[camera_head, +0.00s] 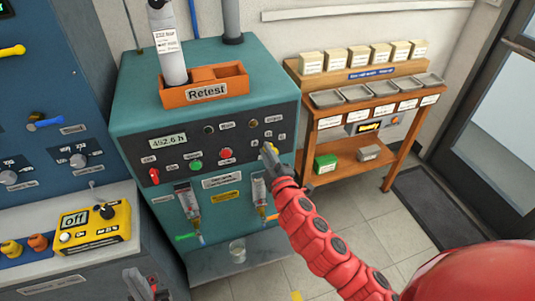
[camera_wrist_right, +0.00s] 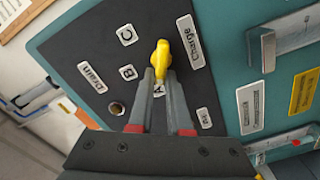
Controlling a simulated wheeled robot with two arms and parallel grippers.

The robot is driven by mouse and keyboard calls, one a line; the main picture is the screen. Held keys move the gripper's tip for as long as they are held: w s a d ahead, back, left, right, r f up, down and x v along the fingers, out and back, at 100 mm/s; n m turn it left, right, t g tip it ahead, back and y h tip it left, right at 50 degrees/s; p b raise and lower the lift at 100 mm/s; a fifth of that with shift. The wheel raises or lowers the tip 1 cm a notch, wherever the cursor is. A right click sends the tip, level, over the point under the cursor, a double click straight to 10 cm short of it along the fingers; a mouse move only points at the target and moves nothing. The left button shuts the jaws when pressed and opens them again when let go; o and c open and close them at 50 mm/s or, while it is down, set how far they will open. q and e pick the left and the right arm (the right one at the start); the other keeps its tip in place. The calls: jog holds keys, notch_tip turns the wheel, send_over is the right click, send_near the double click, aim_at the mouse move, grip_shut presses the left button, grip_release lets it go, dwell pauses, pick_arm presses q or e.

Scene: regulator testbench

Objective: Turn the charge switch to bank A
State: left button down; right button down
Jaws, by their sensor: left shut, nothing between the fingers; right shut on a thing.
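The charge switch (camera_wrist_right: 161,50) is a yellow knob on a dark panel in the right wrist view, beside the "Charge" label (camera_wrist_right: 190,41). Plates B (camera_wrist_right: 127,72) and C (camera_wrist_right: 126,35) are on one side of it. Plate A (camera_wrist_right: 158,89) is partly hidden between my fingers. The knob's long handle lies roughly toward A; I cannot tell which end is the pointer. My right gripper (camera_wrist_right: 161,79) is shut on the knob's near end. In the head view my right gripper (camera_head: 268,150) covers most of the switch. My left gripper (camera_head: 143,283) is shut and empty, low in front of the bench.
The teal testbench (camera_head: 135,112) carries an orange "Retest" tray (camera_head: 206,90) holding a grey cylinder. A wooden rack (camera_head: 345,147) stands to the right. A yellow box reading "off" (camera_head: 92,228) sits at left.

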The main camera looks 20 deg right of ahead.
jog(key=shift+f, duration=0.1)
dwell(0.4)
jog(key=c, duration=0.9)
grip_release()
jog(key=shift+o, duration=0.2)
jog(key=s+p, duration=0.4)
jog(key=s, duration=1.3)
jog(key=shift+s+d, duration=0.2)
jog(key=shift+d, duration=0.05)
